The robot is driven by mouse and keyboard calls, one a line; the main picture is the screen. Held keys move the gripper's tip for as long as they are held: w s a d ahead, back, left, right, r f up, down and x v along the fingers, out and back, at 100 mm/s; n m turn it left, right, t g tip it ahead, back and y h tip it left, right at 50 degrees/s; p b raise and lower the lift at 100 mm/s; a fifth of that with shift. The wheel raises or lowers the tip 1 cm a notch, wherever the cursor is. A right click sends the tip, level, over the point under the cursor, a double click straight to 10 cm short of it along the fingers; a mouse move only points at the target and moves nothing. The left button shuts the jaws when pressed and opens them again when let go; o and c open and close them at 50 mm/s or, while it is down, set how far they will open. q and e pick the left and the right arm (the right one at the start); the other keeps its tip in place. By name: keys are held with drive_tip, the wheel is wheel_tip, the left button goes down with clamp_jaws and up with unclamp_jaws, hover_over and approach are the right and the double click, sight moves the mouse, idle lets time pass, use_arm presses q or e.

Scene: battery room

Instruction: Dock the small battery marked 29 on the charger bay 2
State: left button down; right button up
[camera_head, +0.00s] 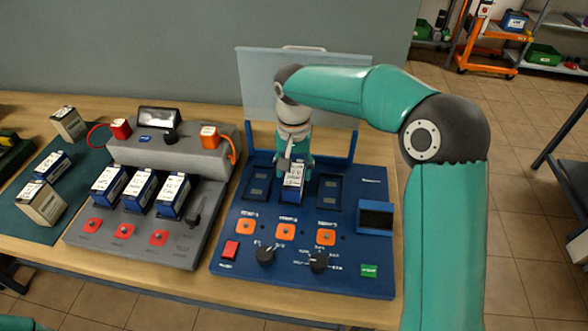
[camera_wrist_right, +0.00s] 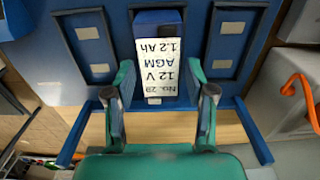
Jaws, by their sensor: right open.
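The small battery marked 29 (camera_head: 293,188) is blue with a white top label and stands in the middle bay of the blue charger (camera_head: 222,262). Its label "No. 29" also shows in the right wrist view (camera_wrist_right: 158,75). My right gripper (camera_head: 294,166) comes from above and behind. In the right wrist view its two fingers (camera_wrist_right: 160,88) are apart, one on each side of the battery's near end, with gaps visible. Whether the battery is fully seated I cannot tell. The bays to the left (camera_head: 257,187) and right (camera_head: 329,192) are empty. My left gripper is out of view.
A grey unit (camera_head: 187,250) with several blue batteries stands left of the charger. Loose batteries lie on a dark green mat (camera_head: 22,226) at far left. A raised clear cover (camera_head: 262,75) stands behind the charger. Knobs and orange buttons line the charger's front.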

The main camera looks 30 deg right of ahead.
sight(294, 174)
wheel_tip(294, 174, up, 9)
drive_tip(key=p, duration=0.7)
drive_tip(key=shift+f, duration=0.1)
idle(0.5)
